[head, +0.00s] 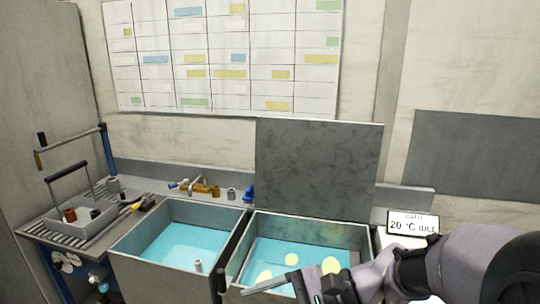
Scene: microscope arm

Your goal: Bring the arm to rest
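My arm (455,268) enters from the lower right corner and reaches left, low in the head view. My gripper (275,285) is at the bottom edge of the picture, in front of the right-hand basin (362,238). A long grey finger points left across that basin's near side. The lower part of the gripper is cut off by the frame edge, so its opening is unclear. I see nothing held in it.
A left basin (128,247) also holds blue water. A raised grey lid (320,170) stands behind the right basin. A display (413,222) reads "20 °C IDLE" near my arm. A grey carrier (97,221) with a handle stands on the ribbed drainboard (47,232).

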